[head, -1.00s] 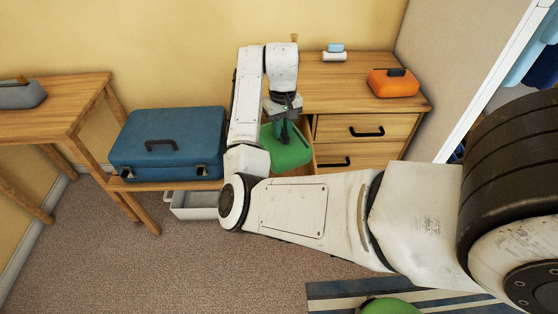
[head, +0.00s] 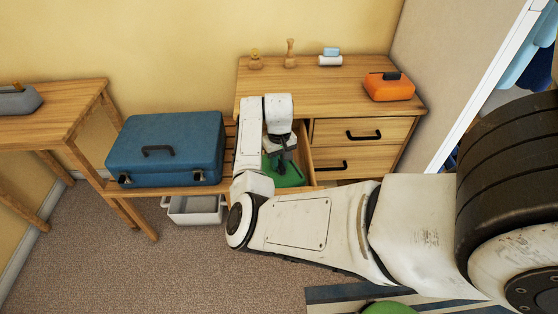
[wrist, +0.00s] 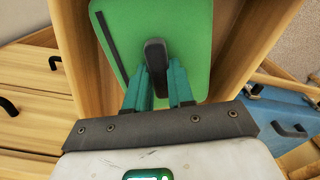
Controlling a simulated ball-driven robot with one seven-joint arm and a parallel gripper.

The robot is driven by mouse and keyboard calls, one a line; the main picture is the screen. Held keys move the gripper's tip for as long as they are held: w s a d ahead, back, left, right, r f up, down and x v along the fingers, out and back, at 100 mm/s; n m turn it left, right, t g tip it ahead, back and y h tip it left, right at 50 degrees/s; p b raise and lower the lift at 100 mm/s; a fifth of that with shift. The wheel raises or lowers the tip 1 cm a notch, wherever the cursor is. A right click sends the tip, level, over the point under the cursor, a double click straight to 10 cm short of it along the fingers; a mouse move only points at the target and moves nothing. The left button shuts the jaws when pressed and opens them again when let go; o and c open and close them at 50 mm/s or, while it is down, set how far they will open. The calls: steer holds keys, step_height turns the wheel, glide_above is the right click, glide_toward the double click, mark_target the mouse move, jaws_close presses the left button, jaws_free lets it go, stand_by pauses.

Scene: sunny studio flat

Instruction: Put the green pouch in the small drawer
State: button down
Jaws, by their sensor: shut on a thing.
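The green pouch (head: 290,176) has a dark handle on top, and my gripper (head: 281,160) is shut on that handle. The pouch is at the open small drawer (head: 304,150) at the left of the wooden dresser. In the wrist view the pouch (wrist: 195,30) lies flat between the drawer's wooden walls (wrist: 240,40), with my teal fingers (wrist: 158,75) around its handle (wrist: 156,62). I cannot tell whether it touches the drawer floor. My arm hides the drawer's left part in the head view.
An orange case (head: 390,88), a small light-blue and white item (head: 330,58) and two wooden objects stand on the dresser top (head: 290,80). A blue suitcase (head: 165,150) lies on a low bench left of the drawer. A pale bin (head: 195,210) sits below it.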

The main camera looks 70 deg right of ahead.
steer(key=c, duration=1)
jaws_free()
steer(key=shift+f, duration=0.1)
step_height(320, 180, up, 12)
steer(key=shift+r, duration=0.15)
